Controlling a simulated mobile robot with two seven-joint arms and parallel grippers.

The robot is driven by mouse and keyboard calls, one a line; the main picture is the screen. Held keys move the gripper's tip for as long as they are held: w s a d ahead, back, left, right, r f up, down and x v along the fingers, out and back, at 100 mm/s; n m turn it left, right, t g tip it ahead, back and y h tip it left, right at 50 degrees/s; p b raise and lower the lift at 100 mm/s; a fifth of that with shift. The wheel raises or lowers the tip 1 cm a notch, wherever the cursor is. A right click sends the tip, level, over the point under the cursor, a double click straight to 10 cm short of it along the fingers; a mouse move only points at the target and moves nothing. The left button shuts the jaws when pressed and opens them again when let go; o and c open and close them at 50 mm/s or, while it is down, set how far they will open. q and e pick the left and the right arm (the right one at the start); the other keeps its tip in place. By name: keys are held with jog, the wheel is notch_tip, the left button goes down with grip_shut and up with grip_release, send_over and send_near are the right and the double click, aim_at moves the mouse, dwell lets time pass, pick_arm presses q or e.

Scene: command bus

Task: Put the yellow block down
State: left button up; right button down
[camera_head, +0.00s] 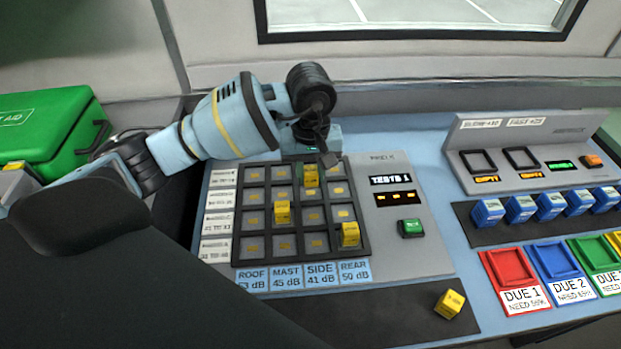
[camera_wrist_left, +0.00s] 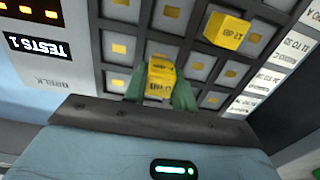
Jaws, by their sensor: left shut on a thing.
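My left gripper (camera_head: 312,166) reaches in over the far edge of the grid panel. It is shut on a yellow block (camera_head: 311,177) at the back row of the grid (camera_head: 255,224), in the column marked SIDE. In the left wrist view the yellow block (camera_wrist_left: 160,76) sits between the two fingers of the left gripper (camera_wrist_left: 159,92). I cannot tell whether the block rests on the cell floor. Two other yellow blocks stand in the grid, one in the MAST column (camera_head: 282,212) and one at the front of the REAR column (camera_head: 350,235). My right gripper is not in view.
Another yellow block (camera_head: 449,304) lies on the dark front strip. A green button (camera_head: 410,228) sits right of the grid. Several blue blocks (camera_head: 488,212) stand in a rack at the right, behind coloured trays (camera_head: 510,268). A green first-aid case (camera_head: 45,125) is at the left.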

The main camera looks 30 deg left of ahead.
aim_at(311, 182)
pick_arm(q)
jog(key=shift+f, duration=1.3)
jog(key=shift+f, duration=0.1)
jog(key=shift+f, duration=0.15)
jog(key=o, duration=1)
notch_tip(311, 182, up, 12)
jog(key=shift+r, duration=0.25)
